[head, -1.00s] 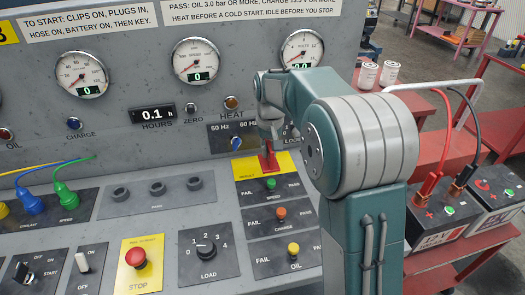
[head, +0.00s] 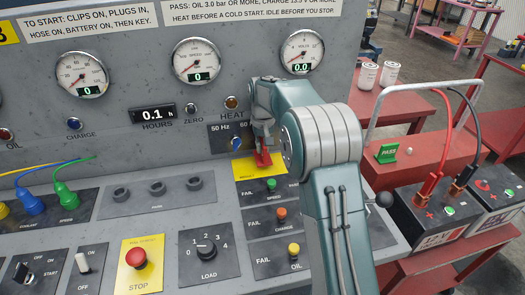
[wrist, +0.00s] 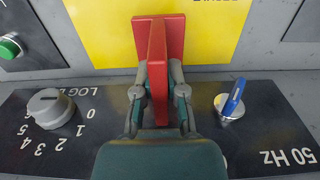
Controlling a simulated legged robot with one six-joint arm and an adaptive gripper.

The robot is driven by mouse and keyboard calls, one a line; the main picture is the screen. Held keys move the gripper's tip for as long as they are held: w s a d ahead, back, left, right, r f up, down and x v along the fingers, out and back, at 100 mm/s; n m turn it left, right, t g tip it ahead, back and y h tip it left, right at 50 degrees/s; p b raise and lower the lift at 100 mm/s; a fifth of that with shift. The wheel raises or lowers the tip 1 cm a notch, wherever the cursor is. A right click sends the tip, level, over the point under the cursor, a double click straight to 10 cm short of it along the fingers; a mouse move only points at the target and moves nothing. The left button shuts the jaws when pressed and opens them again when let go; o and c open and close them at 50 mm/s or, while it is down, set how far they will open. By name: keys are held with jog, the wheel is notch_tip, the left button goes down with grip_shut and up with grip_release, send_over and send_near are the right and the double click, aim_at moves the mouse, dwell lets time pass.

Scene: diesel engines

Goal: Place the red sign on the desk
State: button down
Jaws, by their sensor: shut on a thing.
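The red sign (head: 263,158) is in my gripper (head: 264,139), over the yellow patch (head: 245,168) of the engine control desk (head: 180,238). In the wrist view, the red sign (wrist: 157,65) shows a flat base plate and an upright fin, with the fin pinched between the fingers of my gripper (wrist: 158,85). The yellow patch (wrist: 215,35) lies behind and below the sign. I cannot tell whether the sign touches the desk.
A green PASS sign (head: 387,153) stands on the red surface at right, near batteries (head: 440,205) with red and black leads. Gauges line the panel above.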

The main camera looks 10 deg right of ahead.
jog(key=shift+f, duration=0.75)
jog(key=shift+w+f, duration=0.2)
jog(key=shift+f, duration=0.1)
jog(key=c, duration=0.7)
grip_release()
